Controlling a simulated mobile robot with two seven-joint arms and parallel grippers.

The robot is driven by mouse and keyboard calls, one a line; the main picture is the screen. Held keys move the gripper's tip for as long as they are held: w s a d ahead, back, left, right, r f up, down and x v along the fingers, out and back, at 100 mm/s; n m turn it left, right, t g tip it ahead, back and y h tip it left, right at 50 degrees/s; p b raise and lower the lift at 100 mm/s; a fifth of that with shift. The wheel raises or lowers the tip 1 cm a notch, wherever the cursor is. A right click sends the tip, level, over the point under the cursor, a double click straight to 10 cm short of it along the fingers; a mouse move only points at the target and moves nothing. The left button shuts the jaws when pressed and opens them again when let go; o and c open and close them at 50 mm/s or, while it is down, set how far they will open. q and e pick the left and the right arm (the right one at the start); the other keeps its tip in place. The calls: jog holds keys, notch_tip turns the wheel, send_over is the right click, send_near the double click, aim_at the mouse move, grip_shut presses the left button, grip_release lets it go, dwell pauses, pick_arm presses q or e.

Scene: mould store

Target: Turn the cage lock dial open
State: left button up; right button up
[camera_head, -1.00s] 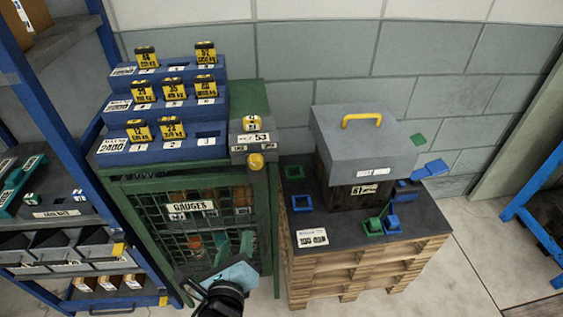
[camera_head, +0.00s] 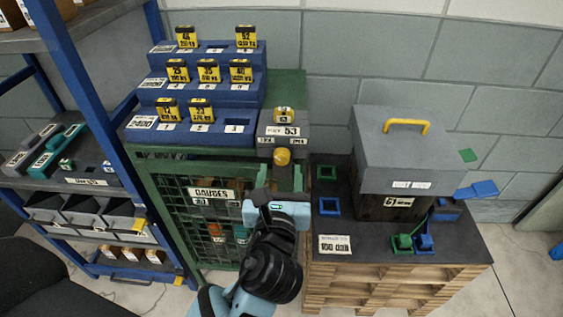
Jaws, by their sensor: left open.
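The green mesh cage (camera_head: 160,185) stands in the middle, with a "GAUGES" label on its door. Whether the fingers touch the dial cannot be told. My left wrist hides the cage's lower right part. My right gripper is not in view.
A blue stepped rack (camera_head: 195,146) with yellow tagged blocks stands on the cage. To the right, a dark-topped pallet stack (camera_head: 345,271) bears a grey lidded box (camera_head: 405,150) and small green and blue pieces. A blue shelf post (camera_head: 120,150) stands close on the left.

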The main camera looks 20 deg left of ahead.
aim_at(281, 160)
pick_arm(q)
jog(key=shift+x, duration=1.8)
grip_shut()
